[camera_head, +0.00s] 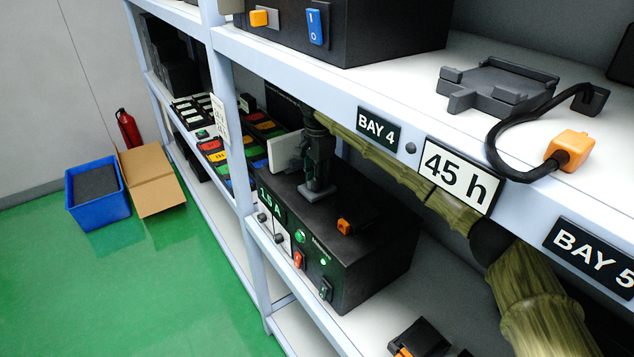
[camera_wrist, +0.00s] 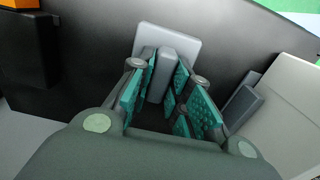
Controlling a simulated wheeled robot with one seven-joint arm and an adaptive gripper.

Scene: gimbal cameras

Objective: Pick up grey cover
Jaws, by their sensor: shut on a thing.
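The grey cover shows in the wrist view (camera_wrist: 188,46) as a light grey rounded plate with a raised ridge. The ridge stands between the teal pads of my gripper (camera_wrist: 166,84), and the gripper is shut on it. In the head view my gripper (camera_head: 317,172) points down over the black box (camera_head: 350,245), with the grey cover (camera_head: 318,193) small and partly hidden beneath it. The cover is at or close above the box top; I cannot tell whether they touch.
A light upright panel (camera_head: 285,152) stands close to my gripper, at right in the wrist view (camera_wrist: 291,105). The upper shelf with a BAY 4 label (camera_head: 378,127) overhangs my arm. A black-and-orange object (camera_head: 420,338) lies on the lower shelf. Coloured items (camera_head: 213,150) sit further left.

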